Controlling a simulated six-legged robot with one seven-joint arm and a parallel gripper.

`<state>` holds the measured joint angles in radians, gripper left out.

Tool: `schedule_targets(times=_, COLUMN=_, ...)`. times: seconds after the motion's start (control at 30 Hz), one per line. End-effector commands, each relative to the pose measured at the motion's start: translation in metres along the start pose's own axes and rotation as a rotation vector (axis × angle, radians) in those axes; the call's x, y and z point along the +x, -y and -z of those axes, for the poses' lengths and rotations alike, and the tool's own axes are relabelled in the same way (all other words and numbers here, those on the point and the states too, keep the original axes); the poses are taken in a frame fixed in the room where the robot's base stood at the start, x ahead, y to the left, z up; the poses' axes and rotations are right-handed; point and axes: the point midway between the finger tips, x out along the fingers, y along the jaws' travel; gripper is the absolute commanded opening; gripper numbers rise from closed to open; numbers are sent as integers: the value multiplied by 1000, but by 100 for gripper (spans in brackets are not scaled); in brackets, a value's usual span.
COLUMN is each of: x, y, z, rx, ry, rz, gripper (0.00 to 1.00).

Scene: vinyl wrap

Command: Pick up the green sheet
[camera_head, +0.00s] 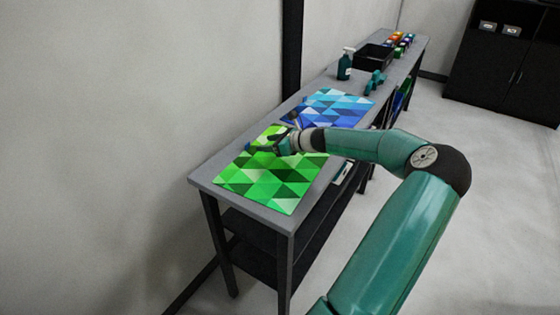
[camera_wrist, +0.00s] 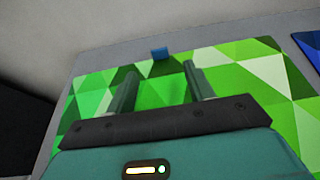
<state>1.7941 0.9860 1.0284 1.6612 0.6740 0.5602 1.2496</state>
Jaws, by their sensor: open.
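The green sheet (camera_head: 268,184), patterned with light and dark green triangles, lies flat on the near end of a grey table (camera_head: 206,176). My gripper (camera_head: 278,143) is over the far part of the sheet, and my arm reaches in from the right. In the wrist view the green sheet (camera_wrist: 238,78) fills the space beneath and around my gripper (camera_wrist: 158,82). Its two fingers are apart with nothing between them. A small blue piece (camera_wrist: 160,54) sits at the sheet's far edge, ahead of the fingers. I cannot tell whether the fingers touch the sheet.
A blue triangle-patterned sheet (camera_head: 335,108) lies just beyond the green one. Farther along the table stand a dark spray bottle (camera_head: 345,64), teal tools (camera_head: 374,82), a black bin (camera_head: 373,57) and several colored items (camera_head: 400,42). A wall runs along the left.

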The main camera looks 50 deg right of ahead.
Motion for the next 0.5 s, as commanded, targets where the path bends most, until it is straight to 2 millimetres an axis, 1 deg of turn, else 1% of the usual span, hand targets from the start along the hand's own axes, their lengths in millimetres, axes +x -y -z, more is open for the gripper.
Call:
schedule_targets(times=0.03, x=11, y=-1, z=0, rx=0, ry=1, rz=-4, gripper=53)
schedule_targets(times=0.1, x=20, y=-1, z=0, rx=0, ry=0, rz=-3, gripper=53)
schedule_targets(times=0.37, x=40, y=-1, z=0, rx=-2, ry=-1, rz=-3, gripper=53)
schedule_targets(times=0.5, x=59, y=-2, z=2, rx=-1, ry=-1, rz=-4, gripper=53)
